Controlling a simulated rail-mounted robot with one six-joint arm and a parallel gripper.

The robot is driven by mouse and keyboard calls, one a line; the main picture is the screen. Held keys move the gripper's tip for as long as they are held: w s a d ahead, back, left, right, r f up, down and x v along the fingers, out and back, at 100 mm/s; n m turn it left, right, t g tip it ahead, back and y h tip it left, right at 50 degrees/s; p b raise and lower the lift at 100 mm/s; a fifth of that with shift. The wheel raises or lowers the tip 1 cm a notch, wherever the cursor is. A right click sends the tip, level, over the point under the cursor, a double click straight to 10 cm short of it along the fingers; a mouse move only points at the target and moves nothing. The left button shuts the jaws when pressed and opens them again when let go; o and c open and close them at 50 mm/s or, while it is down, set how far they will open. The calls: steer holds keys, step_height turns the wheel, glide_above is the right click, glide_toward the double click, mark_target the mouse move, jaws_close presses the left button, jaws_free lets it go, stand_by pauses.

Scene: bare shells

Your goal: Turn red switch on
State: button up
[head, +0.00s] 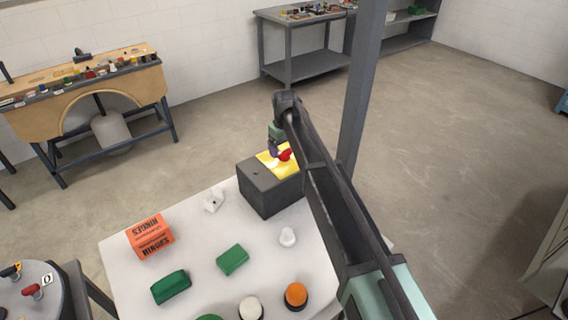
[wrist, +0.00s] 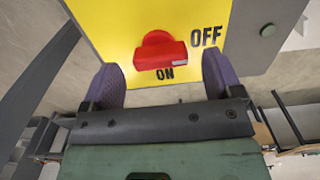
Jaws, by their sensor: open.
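The red switch (head: 285,155) sits on a yellow plate (head: 265,157) on top of a dark grey box (head: 268,195) at the table's far edge. In the wrist view the red switch (wrist: 160,52) is a knob with a bar and a white mark at its right end. "OFF" is printed to its right and "ON" below it. The white mark points right, towards the OFF side. My gripper (wrist: 163,72) is open, its purple fingers on either side of the switch's near part. I cannot tell if they touch it. In the head view my gripper (head: 274,147) is just above the plate.
The white table (head: 205,235) holds an orange hinges box (head: 150,236), green blocks (head: 232,260), a white button (head: 250,308), an orange button (head: 296,294) and small white parts (head: 214,200). A grey post (head: 362,90) stands behind my arm.

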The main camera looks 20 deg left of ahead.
step_height(320, 180, down, 2)
steer(key=shift+f+b, duration=0.1)
steer(key=shift+b, duration=0.3)
steer(key=shift+r, duration=0.2)
steer(key=c, duration=0.9)
